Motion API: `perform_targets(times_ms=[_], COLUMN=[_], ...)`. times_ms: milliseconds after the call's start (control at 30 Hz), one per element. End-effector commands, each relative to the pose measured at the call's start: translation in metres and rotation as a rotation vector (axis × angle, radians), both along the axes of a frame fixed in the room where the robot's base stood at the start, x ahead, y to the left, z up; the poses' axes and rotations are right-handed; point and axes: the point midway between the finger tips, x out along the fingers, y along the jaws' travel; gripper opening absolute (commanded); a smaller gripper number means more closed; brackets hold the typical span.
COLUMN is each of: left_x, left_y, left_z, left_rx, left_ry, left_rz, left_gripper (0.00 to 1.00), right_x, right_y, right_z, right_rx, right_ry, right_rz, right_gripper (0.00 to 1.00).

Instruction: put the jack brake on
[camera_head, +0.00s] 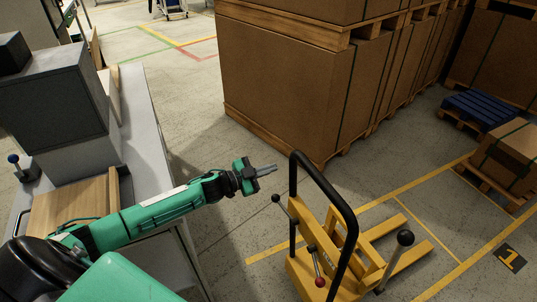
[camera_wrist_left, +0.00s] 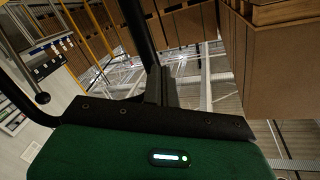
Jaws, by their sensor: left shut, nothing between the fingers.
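The yellow jack (camera_head: 345,238) stands on the floor at lower right, with a tall black loop handle (camera_head: 349,215). It carries a lever with a small black ball (camera_head: 276,198) on its left side, a lever with a red ball (camera_head: 320,282) in front, and a grey-black ball lever (camera_head: 405,238) at right. I cannot tell which one is the brake. My left gripper (camera_head: 272,169) is shut and empty, left of the loop handle and above the small black ball. In the left wrist view the fingers (camera_wrist_left: 160,86) point towards the black handle bar (camera_wrist_left: 140,32); a black ball lever (camera_wrist_left: 42,98) shows at left.
A workbench (camera_head: 150,130) with a grey cabinet (camera_head: 55,100) and a wooden board (camera_head: 75,205) stands at left, under my arm. Large boxes on pallets (camera_head: 290,90) stand behind the jack. A blue pallet (camera_head: 480,110) lies at right. Floor between bench and boxes is clear.

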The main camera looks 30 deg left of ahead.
Motion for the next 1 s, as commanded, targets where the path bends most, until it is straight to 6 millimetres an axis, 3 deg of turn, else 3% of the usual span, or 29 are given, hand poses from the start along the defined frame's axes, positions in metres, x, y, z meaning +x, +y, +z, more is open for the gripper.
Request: perform_targets(times_ms=[133,333,1000], left_x=[0.000,0.000,0.000], left_y=[0.000,-0.001,0.000], left_z=[0.033,0.057,0.061], left_rx=[0.002,0.000,-0.002], left_ry=[-0.003,-0.001,0.003], left_rz=[-0.002,-0.003,0.002], left_gripper=[0.00,0.00,0.00], right_x=[0.001,0.000,0.000], right_y=[0.001,0.003,0.004], right_z=[0.001,0.001,0.001], right_rx=[0.001,0.004,0.004], right_ry=[-0.002,0.000,0.001], right_rz=[0.000,0.000,0.000], right_gripper=[0.00,0.00,0.00])
